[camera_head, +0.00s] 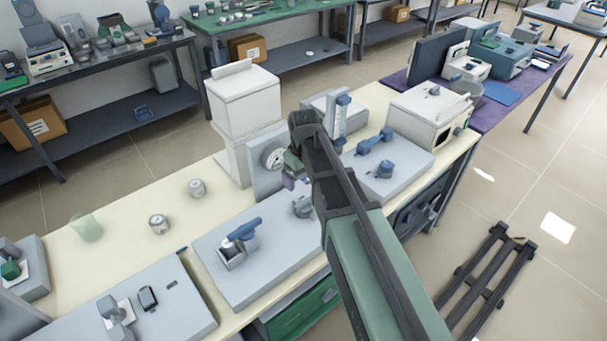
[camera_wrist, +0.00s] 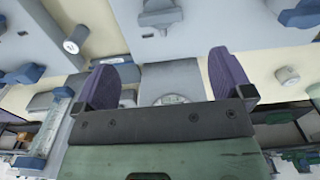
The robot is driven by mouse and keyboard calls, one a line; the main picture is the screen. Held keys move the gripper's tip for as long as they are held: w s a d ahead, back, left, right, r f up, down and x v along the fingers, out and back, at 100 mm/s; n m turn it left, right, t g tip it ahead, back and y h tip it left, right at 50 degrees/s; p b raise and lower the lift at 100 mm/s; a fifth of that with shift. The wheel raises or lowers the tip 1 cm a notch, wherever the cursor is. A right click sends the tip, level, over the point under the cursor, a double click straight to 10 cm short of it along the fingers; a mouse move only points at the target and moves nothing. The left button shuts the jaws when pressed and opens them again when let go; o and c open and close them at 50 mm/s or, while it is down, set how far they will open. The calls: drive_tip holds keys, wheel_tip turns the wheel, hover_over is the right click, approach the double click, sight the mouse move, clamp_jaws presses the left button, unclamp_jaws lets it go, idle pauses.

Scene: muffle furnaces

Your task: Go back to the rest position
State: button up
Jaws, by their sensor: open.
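My gripper (camera_wrist: 168,76) shows in the wrist view with its two purple fingers wide apart and nothing between them. In the head view my gripper (camera_head: 290,178) is small and partly hidden behind my dark wrist and forearm. It is over the cream bench (camera_head: 120,265), close to the grey upright panel with a round dial (camera_head: 272,158). I cannot tell whether it touches the panel. My green and black arm reaches in from the lower right.
A tall white unit (camera_head: 245,110) stands behind the panel. A white box-shaped device (camera_head: 430,112) is to the right. Grey plates with blue-handled parts (camera_head: 240,240) lie along the bench. Small metal cans (camera_head: 158,224) and a pale green beaker (camera_head: 87,227) stand left.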

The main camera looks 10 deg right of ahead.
drive_tip(key=shift+f, duration=0.15)
idle(0.3)
drive_tip(key=s+m, duration=0.5)
drive_tip(key=s, duration=1)
drive_tip(key=shift+s+d, duration=0.15)
drive_tip(key=shift+s, duration=0.05)
drive_tip(key=shift+c, duration=0.5)
